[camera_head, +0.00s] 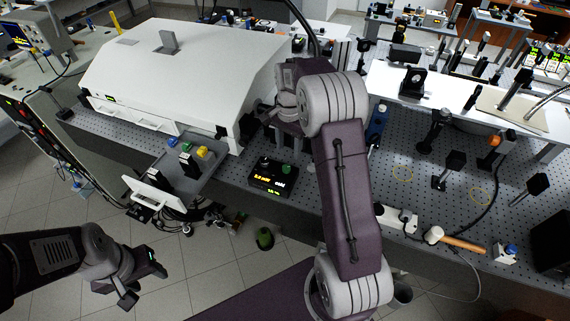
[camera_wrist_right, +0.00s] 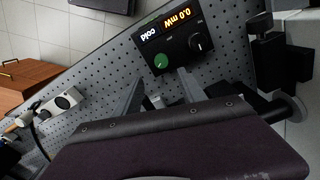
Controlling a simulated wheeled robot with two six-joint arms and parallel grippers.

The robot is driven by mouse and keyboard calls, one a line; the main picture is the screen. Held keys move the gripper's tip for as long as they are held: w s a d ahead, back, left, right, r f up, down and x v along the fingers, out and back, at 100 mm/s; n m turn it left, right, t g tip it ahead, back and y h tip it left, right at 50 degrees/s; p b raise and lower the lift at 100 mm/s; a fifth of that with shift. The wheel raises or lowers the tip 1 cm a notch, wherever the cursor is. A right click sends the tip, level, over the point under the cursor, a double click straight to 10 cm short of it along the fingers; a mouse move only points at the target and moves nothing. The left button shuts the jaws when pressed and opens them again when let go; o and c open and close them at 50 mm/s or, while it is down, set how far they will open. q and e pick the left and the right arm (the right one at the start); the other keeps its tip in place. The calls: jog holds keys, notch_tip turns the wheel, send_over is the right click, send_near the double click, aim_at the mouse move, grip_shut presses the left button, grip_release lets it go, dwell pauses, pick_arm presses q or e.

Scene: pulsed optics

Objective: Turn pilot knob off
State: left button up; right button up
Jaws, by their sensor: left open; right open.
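A small black control box (camera_head: 273,179) sits on the perforated table near its front edge. It also shows in the right wrist view (camera_wrist_right: 178,48), with the readouts "0.0 mW" and "cold". It carries a green knob (camera_wrist_right: 161,61) and a black knob (camera_wrist_right: 196,42) with a white pointer line. The small labels are unreadable, so I cannot tell which is the pilot knob. My right gripper (camera_wrist_right: 160,84) is open and empty, its fingers short of the box and apart from both knobs. My left gripper (camera_head: 143,284) is open and empty over the floor at lower left.
A large white housing (camera_head: 190,65) stands behind and left of the box. A grey tray (camera_head: 209,172) with small coloured-top parts is left of it. A white power strip (camera_head: 397,219) and a wooden-handled mallet (camera_head: 458,241) lie to the right. Optic posts crowd the table's right side.

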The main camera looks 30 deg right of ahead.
aim_at(286, 167)
jog(key=f, duration=0.5)
jog(key=a+f+p, duration=0.1)
jog(key=f, duration=0.2)
jog(key=shift+f, duration=0.1)
jog(key=shift+d+f, duration=0.1)
jog(key=shift+d, duration=0.1)
jog(key=shift+a, duration=0.15)
jog(key=shift+a, duration=0.1)
jog(key=c, duration=0.4)
grip_shut()
